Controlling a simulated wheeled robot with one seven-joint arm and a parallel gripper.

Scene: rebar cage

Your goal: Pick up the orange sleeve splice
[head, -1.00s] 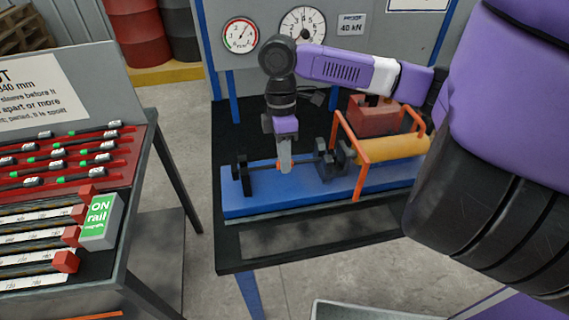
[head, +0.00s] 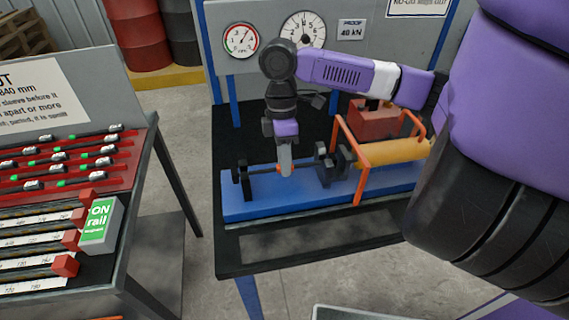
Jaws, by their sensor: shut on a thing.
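My gripper (head: 286,168) points down over the blue test bench on the far table. It is shut on the orange sleeve splice (head: 279,169), a small orange piece of which shows at the fingertips. The rest of the sleeve is hidden by the fingers. A dark bar runs level through that spot, between the black stand at the left and the dark clamp block at the right. I cannot tell whether the sleeve still sits around the bar.
The blue bench (head: 262,205) carries a black stand (head: 243,176), a dark clamp block (head: 332,165), an orange guard frame (head: 362,170) and a yellow-orange cylinder (head: 395,153). A gauge panel (head: 345,65) stands behind. At left is a rack table with a red tray (head: 95,160).

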